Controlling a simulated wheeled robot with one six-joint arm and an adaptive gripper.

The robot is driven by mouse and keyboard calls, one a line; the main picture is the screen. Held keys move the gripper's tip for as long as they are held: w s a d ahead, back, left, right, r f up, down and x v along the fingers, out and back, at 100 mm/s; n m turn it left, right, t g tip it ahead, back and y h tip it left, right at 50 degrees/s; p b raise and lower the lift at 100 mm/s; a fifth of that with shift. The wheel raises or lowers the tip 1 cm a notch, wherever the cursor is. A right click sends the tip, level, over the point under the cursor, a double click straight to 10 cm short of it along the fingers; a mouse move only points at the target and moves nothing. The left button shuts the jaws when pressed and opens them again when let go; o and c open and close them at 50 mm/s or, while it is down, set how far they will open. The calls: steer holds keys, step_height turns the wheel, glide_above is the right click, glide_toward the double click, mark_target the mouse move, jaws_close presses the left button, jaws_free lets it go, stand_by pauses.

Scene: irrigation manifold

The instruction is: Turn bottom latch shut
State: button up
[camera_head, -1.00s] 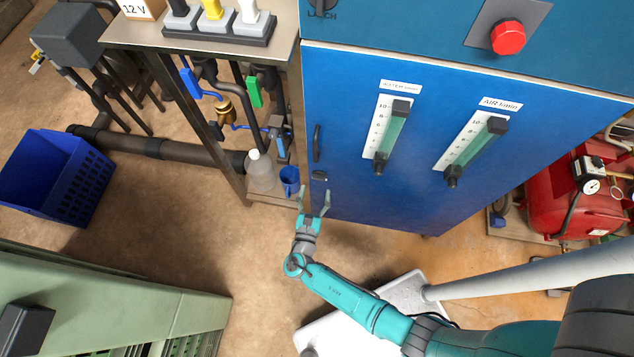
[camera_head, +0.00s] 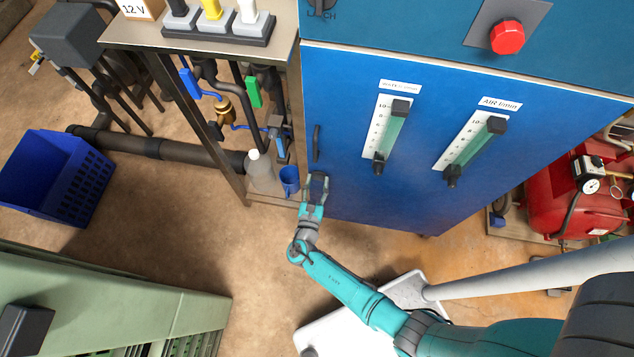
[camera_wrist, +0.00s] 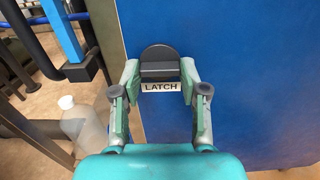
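The bottom latch (camera_wrist: 160,58) is a dark rounded knob with a raised bar, low on the blue cabinet door near its left edge. A white label reading "LATCH" (camera_wrist: 161,87) sits just below it. My gripper (camera_wrist: 160,72) has its two fingers on either side of the latch, with the bar between the fingertips. The fingers are apart, and I cannot tell whether they touch the bar. In the head view my gripper (camera_head: 317,178) is at the lower left of the blue door (camera_head: 420,160) and covers most of the latch.
A dark door handle (camera_head: 316,143) is just above the latch. A blue cup (camera_head: 289,180) and a translucent bottle (camera_head: 261,172) stand close on the left, on the rack's low shelf. A blue crate (camera_head: 55,175) is on the floor at far left. Open floor lies below the door.

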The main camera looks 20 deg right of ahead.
steer(key=shift+m, duration=0.3)
steer(key=m, duration=1.7)
steer(key=shift+m, duration=0.3)
stand_by(0.5)
steer(key=o, duration=1.1)
steer(key=shift+o, duration=0.2)
steer(key=v, duration=1.2)
